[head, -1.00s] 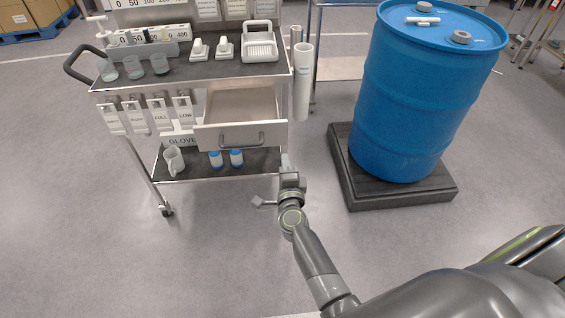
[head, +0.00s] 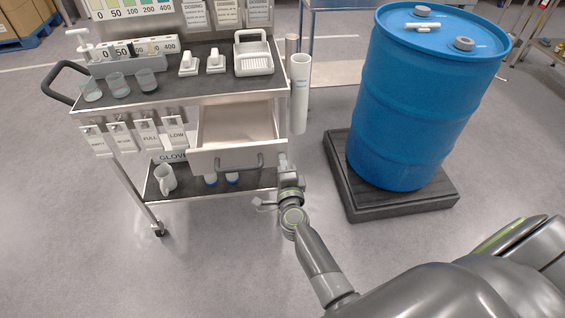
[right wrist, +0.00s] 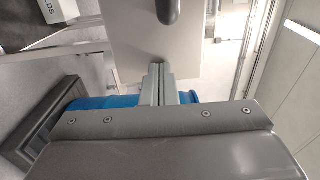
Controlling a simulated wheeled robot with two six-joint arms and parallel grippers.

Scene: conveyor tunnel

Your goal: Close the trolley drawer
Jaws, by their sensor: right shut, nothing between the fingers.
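The trolley (head: 190,93) stands at left with its drawer pulled out toward me. The drawer front (head: 205,161) is a light panel with a grey bar handle (head: 240,166), and the drawer's inside looks empty. My right gripper (head: 283,160) is shut and empty at the right end of the drawer front. In the right wrist view, the closed fingertips (right wrist: 158,68) point at the drawer front (right wrist: 130,45), below the handle (right wrist: 168,10) in that picture. They are at or very near the panel; I cannot tell if they touch. My left gripper is not in view.
A blue drum (head: 415,100) stands on a dark pallet (head: 400,207) to the right. Floor in front is clear.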

